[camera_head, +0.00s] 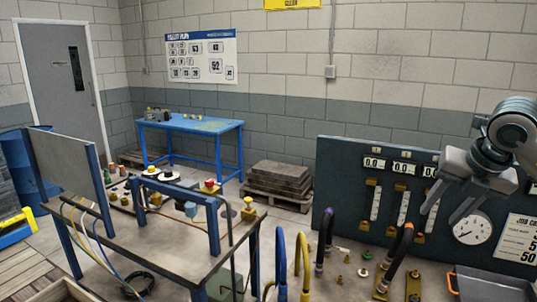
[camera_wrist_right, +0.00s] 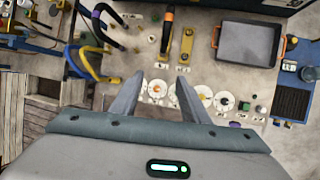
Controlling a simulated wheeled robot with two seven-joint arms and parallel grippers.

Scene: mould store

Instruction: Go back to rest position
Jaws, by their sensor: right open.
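My right gripper (camera_head: 438,216) is at the right of the head view, raised in front of the dark gauge panel (camera_head: 345,170). Its two fingers are apart with nothing between them. My left gripper and arm are not in view.
Black hoses with orange or purple ends (camera_head: 398,250) stand below my right gripper. A grey tray with orange handles (camera_wrist_right: 247,44) lies on the bench. A workbench (camera_head: 165,230) with a blue frame is at left. Floor shows near the pallet stack (camera_head: 278,180).

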